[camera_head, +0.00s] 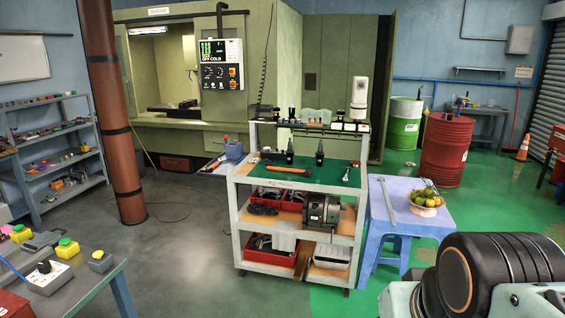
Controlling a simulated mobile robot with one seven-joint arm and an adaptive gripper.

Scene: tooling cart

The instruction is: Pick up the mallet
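A tool with an orange handle (290,170), which looks like the mallet, lies flat on the green top of the tooling cart (246,178). Part of my own arm shows at the bottom right, well apart from the cart. My gripper is not in view.
A blue table (378,212) with a fruit bowl (424,202) stands right of the cart. A workbench (92,272) with boxes and buttons is at the lower left. A brown column (110,120) stands at left. The floor before the cart is clear.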

